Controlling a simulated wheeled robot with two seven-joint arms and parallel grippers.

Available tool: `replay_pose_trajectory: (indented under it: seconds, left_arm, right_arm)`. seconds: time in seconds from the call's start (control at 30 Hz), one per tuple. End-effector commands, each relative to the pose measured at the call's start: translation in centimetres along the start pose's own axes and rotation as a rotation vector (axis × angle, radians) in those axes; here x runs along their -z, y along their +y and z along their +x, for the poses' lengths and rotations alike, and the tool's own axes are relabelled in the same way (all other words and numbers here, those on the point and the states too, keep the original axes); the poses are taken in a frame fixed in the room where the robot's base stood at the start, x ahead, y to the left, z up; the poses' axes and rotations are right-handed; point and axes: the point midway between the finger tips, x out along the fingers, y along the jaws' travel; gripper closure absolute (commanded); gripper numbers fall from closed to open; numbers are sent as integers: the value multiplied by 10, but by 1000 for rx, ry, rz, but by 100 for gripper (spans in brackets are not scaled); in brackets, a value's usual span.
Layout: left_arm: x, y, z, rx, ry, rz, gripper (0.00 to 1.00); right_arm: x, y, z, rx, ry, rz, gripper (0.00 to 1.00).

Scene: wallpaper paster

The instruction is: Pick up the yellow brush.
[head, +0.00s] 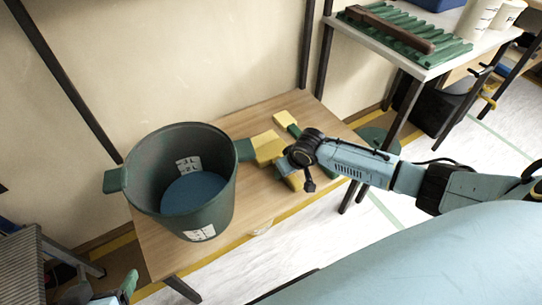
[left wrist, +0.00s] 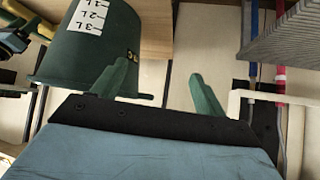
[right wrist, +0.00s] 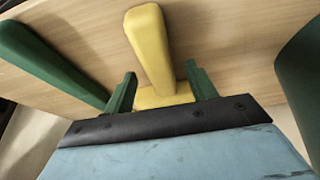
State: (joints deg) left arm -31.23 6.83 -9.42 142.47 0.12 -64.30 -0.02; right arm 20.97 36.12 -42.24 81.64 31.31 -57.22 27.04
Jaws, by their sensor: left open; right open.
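The yellow brush (right wrist: 151,45) lies on the wooden table in the right wrist view, its long yellow handle pointing away from me. My right gripper (right wrist: 160,70) is open, its two green fingers on either side of the brush's near end; I cannot tell whether they touch it. In the head view yellow parts (head: 267,147) show on the table right of the bucket, partly hidden by my right wrist. My left gripper (left wrist: 160,69) is open and empty beside the bucket; in the head view it is low at the left (head: 128,285).
A dark green bucket (head: 215,207) with blue liquid stands on the wooden table (head: 160,250). A green-handled tool (right wrist: 45,58) lies left of the brush in the right wrist view. A white table (head: 425,65) with a green corrugated tray (head: 455,50) stands at the back right.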

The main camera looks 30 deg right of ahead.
Motion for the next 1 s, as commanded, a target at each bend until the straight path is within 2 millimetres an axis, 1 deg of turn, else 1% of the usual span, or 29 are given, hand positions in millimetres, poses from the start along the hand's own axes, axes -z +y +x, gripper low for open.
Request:
replay_pose_trajectory:
  seconds: [0.1, 0.2, 0.43, 0.47, 0.8, 0.83, 1.0]
  left_arm:
    - [12, 3, 2, -7, 72, 2, 27]
    - [18, 4, 2, -9, 102, 2, 27]
    - [20, 4, 2, -9, 109, 2, 27]
    - [20, 4, 2, -9, 108, 2, 27]
    - [19, 4, 2, -9, 107, 2, 27]
    - [19, 4, 2, -9, 107, 3, 27]
    - [19, 4, 2, -10, 106, 2, 27]
  right_arm:
    - [0, 0, 5, 0, 0, 0, 44]
    - [0, 0, 6, 0, 1, -1, 44]
    - [0, 0, 6, 0, 1, -1, 44]
    - [0, 0, 6, 0, 1, -1, 45]
    - [0, 0, 6, 0, 0, 0, 89]
    - [0, 0, 6, 0, 0, 0, 92]
    - [1, 0, 6, 0, 2, 0, 92]
